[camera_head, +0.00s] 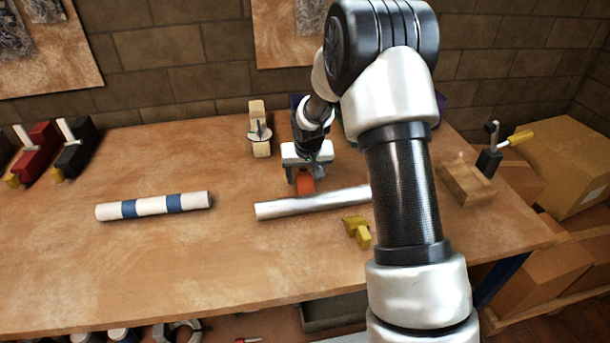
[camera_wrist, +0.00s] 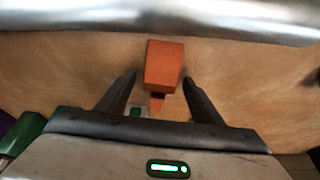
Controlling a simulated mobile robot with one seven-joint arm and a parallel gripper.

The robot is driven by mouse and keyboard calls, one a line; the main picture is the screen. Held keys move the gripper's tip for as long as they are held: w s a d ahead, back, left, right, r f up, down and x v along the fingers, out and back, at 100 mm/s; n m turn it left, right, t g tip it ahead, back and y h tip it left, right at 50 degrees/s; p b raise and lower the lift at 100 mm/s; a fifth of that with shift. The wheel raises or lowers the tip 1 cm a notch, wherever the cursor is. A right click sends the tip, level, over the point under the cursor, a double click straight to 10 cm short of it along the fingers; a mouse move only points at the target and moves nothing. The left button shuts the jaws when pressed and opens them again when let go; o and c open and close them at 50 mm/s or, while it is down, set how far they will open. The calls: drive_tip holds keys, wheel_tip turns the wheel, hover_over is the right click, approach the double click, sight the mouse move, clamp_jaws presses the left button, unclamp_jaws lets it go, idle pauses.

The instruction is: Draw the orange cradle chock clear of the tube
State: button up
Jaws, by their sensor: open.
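The orange cradle chock (camera_head: 305,184) is on the bench at the far side of the silver tube (camera_head: 300,206). In the wrist view the chock (camera_wrist: 164,66) is an orange block between the fingertips and just beyond them, close to the tube (camera_wrist: 170,18). I cannot tell whether it touches the tube. My gripper (camera_head: 304,178) is above the bench on the far side of the tube. In the wrist view my gripper (camera_wrist: 158,84) is open, with a finger on each side of the chock and gaps on both sides. My arm hides the tube's right end.
A yellow chock-like piece (camera_head: 358,231) sits at the tube's near side. A white and blue banded tube (camera_head: 154,205) lies to the left. A wooden clamp-like object (camera_head: 259,130) stands behind. A wooden block (camera_head: 466,183) is at right. The bench's front left is clear.

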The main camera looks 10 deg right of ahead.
drive_tip(key=p+v, duration=0.2)
drive_tip(key=v, duration=1.5)
drive_tip(key=shift+r, duration=0.25)
drive_tip(key=s+r, duration=1)
drive_tip(key=s, duration=0.2)
drive_tip(key=s+r+t, duration=0.1)
drive_tip(key=s+r, duration=0.1)
drive_tip(key=s, duration=1.5)
wheel_tip(320, 180, up, 13)
drive_tip(key=p, duration=1.3)
drive_tip(key=shift+s+d+r+n, duration=0.2)
drive_tip(key=shift+s+d+n, duration=0.1)
drive_tip(key=shift+d+n, duration=0.1)
